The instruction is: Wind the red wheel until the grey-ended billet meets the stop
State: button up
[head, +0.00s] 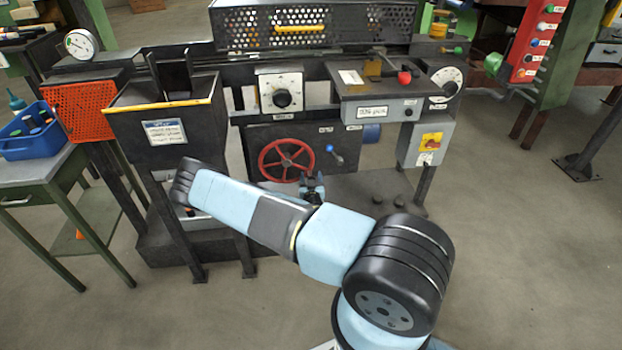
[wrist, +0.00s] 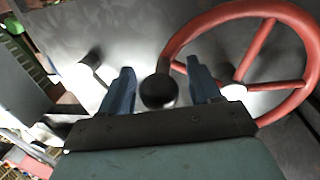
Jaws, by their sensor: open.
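The red wheel (head: 286,160) is mounted upright on the dark front panel of the furnace machine. In the wrist view the red wheel (wrist: 306,84) fills the upper right, with its spokes and pale hub showing. My gripper (head: 312,180) is at the lower right of the wheel in the head view. In the wrist view my gripper (wrist: 160,68) is open, with a round black knob (wrist: 158,91) between its two blue fingers and a gap on each side. The knob appears to be at the wheel's rim. I cannot make out the grey-ended billet or the stop.
A blue-knobbed lever (head: 335,155) is just right of the wheel. A dark hopper (head: 165,125) with a yellow edge stands to its left. A control box (head: 425,145) is at the right. A green table with a blue tote (head: 38,140) stands far left.

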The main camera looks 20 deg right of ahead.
jog(key=shift+w, duration=0.1)
jog(key=shift+c, duration=0.2)
grip_shut()
dwell(0.5)
